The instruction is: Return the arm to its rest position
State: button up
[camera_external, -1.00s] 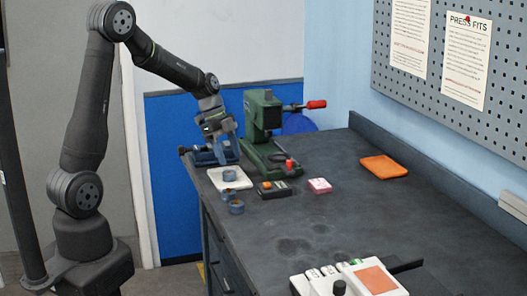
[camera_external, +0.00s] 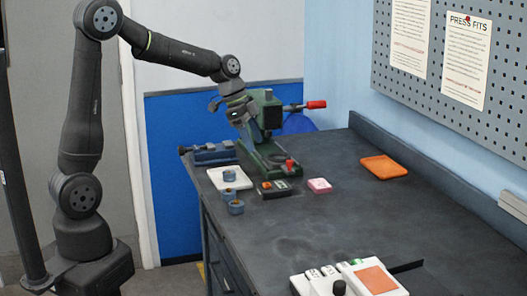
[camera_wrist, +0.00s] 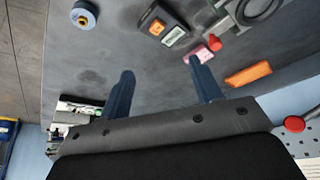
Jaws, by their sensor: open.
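My gripper (camera_external: 258,134) hangs in front of the green press (camera_external: 270,150) at the far end of the bench, above the bench top. In the wrist view my gripper (camera_wrist: 160,85) shows two dark blue fingers spread wide apart, with only bare bench between them. It is open and holds nothing. My arm reaches across from the left, its upper link raised. In the external view the fingertips overlap the press, so I cannot tell the exact gap between them.
A blue vise (camera_external: 212,153), white tray (camera_external: 229,180), blue ring parts (camera_external: 236,208), black control box (camera_external: 274,190), pink block (camera_external: 319,185) and orange tray (camera_external: 383,167) lie on the bench. A white device (camera_external: 350,280) stands at the near edge. The middle of the bench is clear.

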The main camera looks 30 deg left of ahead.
jog(key=w+d+r+n+t+y, duration=0.1)
jog(key=w+d+r+n+t, duration=0.15)
jog(key=w+d+n, duration=0.45)
jog(key=w+a+f+m, duration=0.1)
jog(key=w+a+f, duration=0.3)
jog(key=w, duration=0.2)
dwell(0.4)
jog(key=shift+g, duration=0.25)
jog(key=s+d+r, duration=0.4)
jog(key=s, duration=0.2)
jog(key=s+a+f+m+g, duration=0.1)
jog(key=s+a+f+m, duration=0.1)
jog(key=s+a+m, duration=0.2)
jog(key=shift+s+a+m+g+h, duration=0.35)
jog(key=shift+s+a, duration=0.25)
jog(key=shift+a, duration=0.2)
